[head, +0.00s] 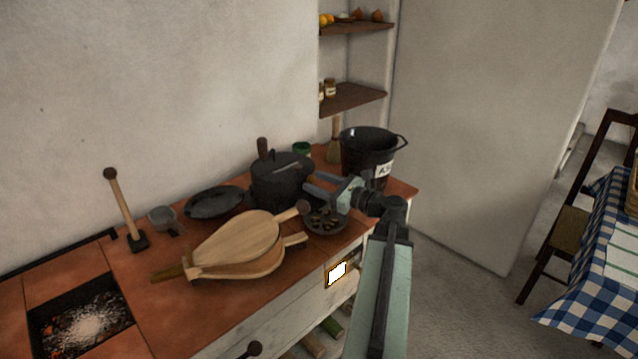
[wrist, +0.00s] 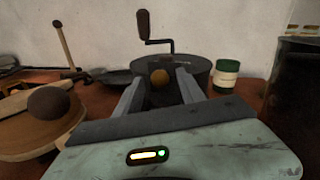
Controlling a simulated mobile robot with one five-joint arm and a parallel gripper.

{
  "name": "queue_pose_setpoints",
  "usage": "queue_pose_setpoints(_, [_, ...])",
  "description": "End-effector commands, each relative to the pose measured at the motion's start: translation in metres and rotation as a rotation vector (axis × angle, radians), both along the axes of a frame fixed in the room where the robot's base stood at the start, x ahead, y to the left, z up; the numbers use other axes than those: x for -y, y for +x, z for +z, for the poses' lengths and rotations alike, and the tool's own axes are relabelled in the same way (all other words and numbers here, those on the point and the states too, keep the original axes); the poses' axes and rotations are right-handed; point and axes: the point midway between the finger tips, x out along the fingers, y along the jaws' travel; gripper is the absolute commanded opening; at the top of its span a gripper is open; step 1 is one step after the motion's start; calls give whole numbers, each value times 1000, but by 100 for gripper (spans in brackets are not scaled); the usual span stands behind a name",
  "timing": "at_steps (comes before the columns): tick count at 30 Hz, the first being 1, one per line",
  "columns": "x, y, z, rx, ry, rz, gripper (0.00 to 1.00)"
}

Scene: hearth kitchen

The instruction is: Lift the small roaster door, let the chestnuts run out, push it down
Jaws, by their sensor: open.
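The roaster (head: 280,185) is a black drum-shaped pot with a crank handle on top, standing on the tiled counter; it also shows in the wrist view (wrist: 207,70). My gripper (head: 312,184) is open at the roaster's right front side. A shallow dark dish (head: 343,226) with small brown pieces, perhaps chestnuts, sits below my gripper.
Wooden bellows (head: 235,245) lie to the left, close to the dish. A black bucket (head: 365,150) stands behind my gripper at the right, with a green tin (head: 301,149) behind the roaster. A dark lid-like pan (head: 214,203) and an ember pit (head: 80,318) are farther left.

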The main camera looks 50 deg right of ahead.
Motion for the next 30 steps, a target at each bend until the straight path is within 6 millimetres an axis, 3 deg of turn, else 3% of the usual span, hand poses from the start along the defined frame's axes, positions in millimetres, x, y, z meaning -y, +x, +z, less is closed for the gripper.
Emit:
queue_pose_setpoints(3, [0, 0, 0, 0, 0, -1, 46])
queue_pose_setpoints(8, [0, -1, 0, 0, 0, -1, 2])
queue_pose_setpoints(9, [0, -1, 0, 0, 0, -1, 0])
queue_pose_setpoints(30, [1, -2, 0, 0, 0, -2, 0])
